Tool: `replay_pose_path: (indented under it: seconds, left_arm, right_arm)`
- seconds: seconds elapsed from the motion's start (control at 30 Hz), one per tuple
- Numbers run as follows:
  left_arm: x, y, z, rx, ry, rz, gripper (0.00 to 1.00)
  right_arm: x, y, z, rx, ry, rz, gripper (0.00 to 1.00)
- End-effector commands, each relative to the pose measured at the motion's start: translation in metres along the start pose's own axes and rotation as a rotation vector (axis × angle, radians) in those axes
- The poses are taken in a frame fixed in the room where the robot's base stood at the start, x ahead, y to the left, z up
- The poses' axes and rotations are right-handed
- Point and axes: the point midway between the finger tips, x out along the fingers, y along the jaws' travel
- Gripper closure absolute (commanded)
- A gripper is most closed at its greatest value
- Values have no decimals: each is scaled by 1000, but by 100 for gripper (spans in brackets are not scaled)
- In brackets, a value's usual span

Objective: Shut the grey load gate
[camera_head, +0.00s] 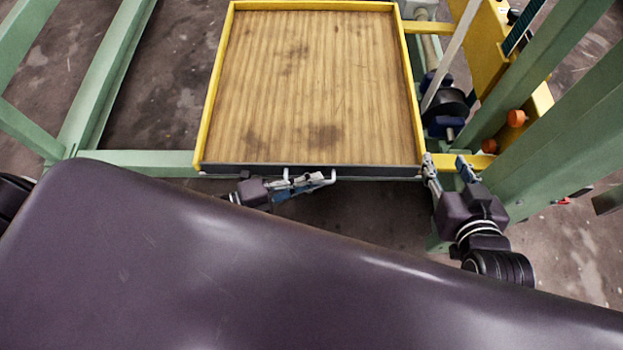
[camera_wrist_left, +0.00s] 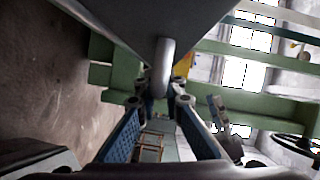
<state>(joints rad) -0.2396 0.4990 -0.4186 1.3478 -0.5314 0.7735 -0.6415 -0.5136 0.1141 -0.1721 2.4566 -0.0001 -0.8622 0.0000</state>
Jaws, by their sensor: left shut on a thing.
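The grey load gate (camera_head: 240,170) shows as a narrow dark strip along the near edge of the wood-floored platform. Its pale handle (camera_head: 331,178) sticks out toward me. My left gripper (camera_head: 298,181) is shut on the handle, just in front of the gate. In the left wrist view the handle (camera_wrist_left: 163,62) comes down from the grey gate panel (camera_wrist_left: 135,22) to between the fingertips of the left gripper (camera_wrist_left: 160,102). My right gripper (camera_head: 447,167) is at the platform's near right corner, its fingers apart, with no object visible between them except a yellow bar behind.
The platform has yellow side rails (camera_head: 409,90) and looks empty. Green posts (camera_head: 545,90) and a yellow frame with orange knobs (camera_head: 517,118) stand close on the right. A green frame beam (camera_head: 130,160) runs on the left. My dark body covers the foreground.

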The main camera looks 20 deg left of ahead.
Motion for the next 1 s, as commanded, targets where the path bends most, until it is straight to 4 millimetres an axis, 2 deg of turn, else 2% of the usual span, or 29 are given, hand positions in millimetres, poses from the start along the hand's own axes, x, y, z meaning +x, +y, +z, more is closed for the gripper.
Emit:
replay_pose_path:
  seconds: [0.2, 0.23, 0.37, 0.67, 0.83, 1.0]
  left_arm:
    - [0, -1, 2, 1, -5, 0, 100]
    - [0, -1, 3, 1, -5, 0, 90]
    - [0, -1, 2, 1, -4, -1, 75]
    - [-1, 0, 1, 1, -3, 0, 74]
    - [-18, 1, 1, -1, -4, 2, 74]
    - [-54, 1, 1, 0, -4, 4, 74]
  right_arm:
    - [0, 0, 0, 0, 0, 0, 60]
    - [0, 0, 0, 0, 0, 0, 60]
    - [0, 0, 0, 0, 0, 0, 60]
    - [0, 0, -1, 0, 3, 0, 60]
    - [0, 0, -1, 0, 3, 0, 60]
    - [0, 0, -1, 0, 3, 0, 60]
